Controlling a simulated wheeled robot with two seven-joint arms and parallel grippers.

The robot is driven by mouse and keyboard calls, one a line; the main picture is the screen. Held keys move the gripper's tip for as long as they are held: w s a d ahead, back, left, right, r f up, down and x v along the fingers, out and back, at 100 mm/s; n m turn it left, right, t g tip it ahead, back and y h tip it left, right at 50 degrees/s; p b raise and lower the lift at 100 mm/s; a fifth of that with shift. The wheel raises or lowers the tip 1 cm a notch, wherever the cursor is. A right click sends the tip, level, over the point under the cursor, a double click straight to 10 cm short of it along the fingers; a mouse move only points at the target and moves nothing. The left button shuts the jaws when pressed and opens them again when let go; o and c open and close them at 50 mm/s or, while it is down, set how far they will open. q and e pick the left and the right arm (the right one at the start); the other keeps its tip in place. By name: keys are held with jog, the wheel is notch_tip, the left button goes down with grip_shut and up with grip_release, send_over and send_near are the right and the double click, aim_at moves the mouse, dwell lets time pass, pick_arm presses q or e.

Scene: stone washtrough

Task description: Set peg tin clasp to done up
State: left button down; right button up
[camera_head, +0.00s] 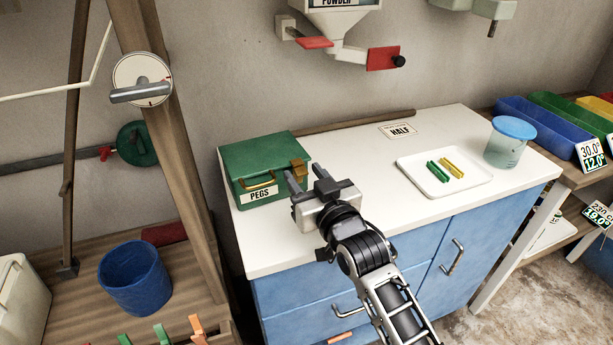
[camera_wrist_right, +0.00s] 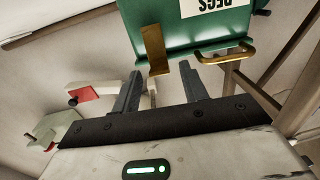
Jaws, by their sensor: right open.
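The green peg tin (camera_head: 262,158), labelled PEGS, stands at the left end of the white counter with its lid down. Its brass clasp (camera_head: 299,168) is a flat plate at the tin's right front. In the right wrist view, which shows the tin (camera_wrist_right: 190,35) upside down, the clasp (camera_wrist_right: 155,48) stands out from the tin's edge. I cannot tell whether it is fastened. My right gripper (camera_head: 305,177) is open, close in front of the clasp. In the wrist view, the clasp lies just beyond and between its fingertips (camera_wrist_right: 160,70). My left gripper is not in view.
A brass handle (camera_head: 258,187) sits on the tin's front, left of the clasp. A white tray (camera_head: 410,165) with green and yellow pegs and a blue-lidded jar (camera_head: 506,145) stand to the right. A wooden post (camera_head: 185,190) rises left of the counter.

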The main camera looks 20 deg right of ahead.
jog(key=shift+c, duration=0.3)
grip_shut()
jog(key=r+p, duration=0.1)
jog(key=p, duration=0.2)
jog(key=shift+w+r+g+p, duration=0.2)
jog(key=shift+g+p, duration=0.1)
jog(key=shift+g, duration=0.1)
jog(key=p, duration=0.1)
jog(key=g+p, duration=0.1)
jog(key=p, duration=0.1)
jog(key=shift+w+r, duration=0.15)
jog(key=shift+w, duration=0.1)
jog(key=shift+w+f+g+p, duration=0.2)
jog(key=shift+g+p, duration=0.1)
jog(key=shift+p, duration=0.25)
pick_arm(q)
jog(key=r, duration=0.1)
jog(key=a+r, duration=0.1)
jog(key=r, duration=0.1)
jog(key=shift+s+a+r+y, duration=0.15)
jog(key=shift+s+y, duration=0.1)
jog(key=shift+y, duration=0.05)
pick_arm(e)
jog(key=shift+f, duration=0.15)
